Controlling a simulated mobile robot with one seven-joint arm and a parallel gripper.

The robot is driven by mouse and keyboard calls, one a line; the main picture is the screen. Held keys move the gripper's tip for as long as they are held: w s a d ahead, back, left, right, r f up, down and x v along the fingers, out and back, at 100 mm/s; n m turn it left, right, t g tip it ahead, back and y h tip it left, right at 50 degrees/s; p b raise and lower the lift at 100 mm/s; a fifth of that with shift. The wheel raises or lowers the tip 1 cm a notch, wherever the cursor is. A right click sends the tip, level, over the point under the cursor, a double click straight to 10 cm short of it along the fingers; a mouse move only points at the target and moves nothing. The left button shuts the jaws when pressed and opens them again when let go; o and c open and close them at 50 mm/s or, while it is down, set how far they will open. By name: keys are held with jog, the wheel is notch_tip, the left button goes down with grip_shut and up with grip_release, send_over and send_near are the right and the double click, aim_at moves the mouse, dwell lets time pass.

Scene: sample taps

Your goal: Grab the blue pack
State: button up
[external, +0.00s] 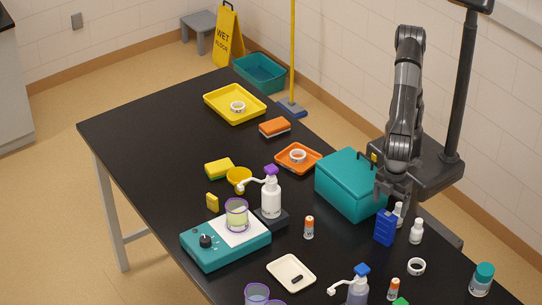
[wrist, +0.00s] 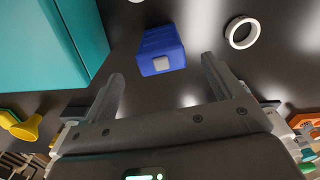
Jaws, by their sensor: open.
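The blue pack (external: 385,228) stands upright on the black table, to the right of the teal box. In the wrist view the blue pack (wrist: 160,42) lies ahead of the fingers, roughly centred across the gap between them, with a pale square patch on its near face. My gripper (external: 394,193) is just above the pack in the external view. In the wrist view my gripper (wrist: 162,70) is open, with one finger to each side and nothing held. I cannot tell the exact height of the fingers over the pack.
The teal box (external: 350,184) stands close on the left; its wall (wrist: 45,45) fills the wrist view's upper left. White bottles (external: 416,231) are close beside the pack. A white ring (external: 416,266) lies nearby. An orange-capped tube (external: 309,228) stands left of the pack.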

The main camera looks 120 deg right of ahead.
aim_at(386, 224)
jog(key=f, duration=0.9)
jog(key=shift+w+a, duration=0.1)
jog(key=shift+w, duration=0.1)
jog(key=shift+c, duration=0.2)
jog(key=c, duration=1.1)
jog(key=shift+c, duration=0.2)
